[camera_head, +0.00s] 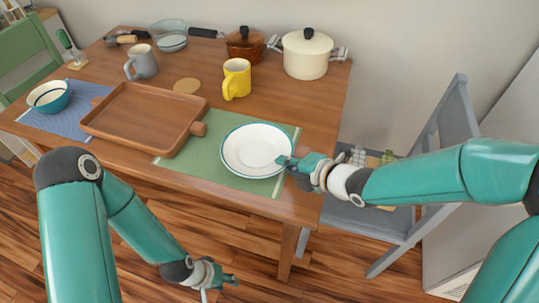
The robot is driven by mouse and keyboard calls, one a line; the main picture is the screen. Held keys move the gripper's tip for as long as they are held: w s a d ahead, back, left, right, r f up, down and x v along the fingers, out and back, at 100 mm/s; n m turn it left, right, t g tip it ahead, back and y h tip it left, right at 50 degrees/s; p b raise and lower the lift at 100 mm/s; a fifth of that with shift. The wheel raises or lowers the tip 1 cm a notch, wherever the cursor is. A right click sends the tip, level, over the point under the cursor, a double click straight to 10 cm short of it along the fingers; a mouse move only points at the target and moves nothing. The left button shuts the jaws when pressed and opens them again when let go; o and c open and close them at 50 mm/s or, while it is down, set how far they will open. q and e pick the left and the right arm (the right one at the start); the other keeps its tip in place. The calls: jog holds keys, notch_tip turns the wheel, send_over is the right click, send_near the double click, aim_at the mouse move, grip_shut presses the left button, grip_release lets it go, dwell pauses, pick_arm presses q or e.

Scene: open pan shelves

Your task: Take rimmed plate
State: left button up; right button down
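The rimmed plate (254,148) is white with a teal rim and lies on the green placemat (176,164) at the table's front right. My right gripper (287,162) is at the plate's right edge, its fingertips over or at the rim. Whether its fingers are closed on the rim is too small to tell. My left gripper (220,284) hangs low in front of the table, away from the plate, over the floor. Its finger opening cannot be made out.
A wooden tray (143,112) lies left of the plate, overlapping the green mat. A yellow mug (237,78), grey mug (141,62), cream pot (306,54), brown pot (245,46) and bowl (49,96) stand around. A grey chair (446,125) is at the right.

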jog(key=shift+r, duration=0.55)
notch_tip(320, 180, up, 19)
jog(key=p, duration=1.1)
jog(key=shift+f, duration=0.1)
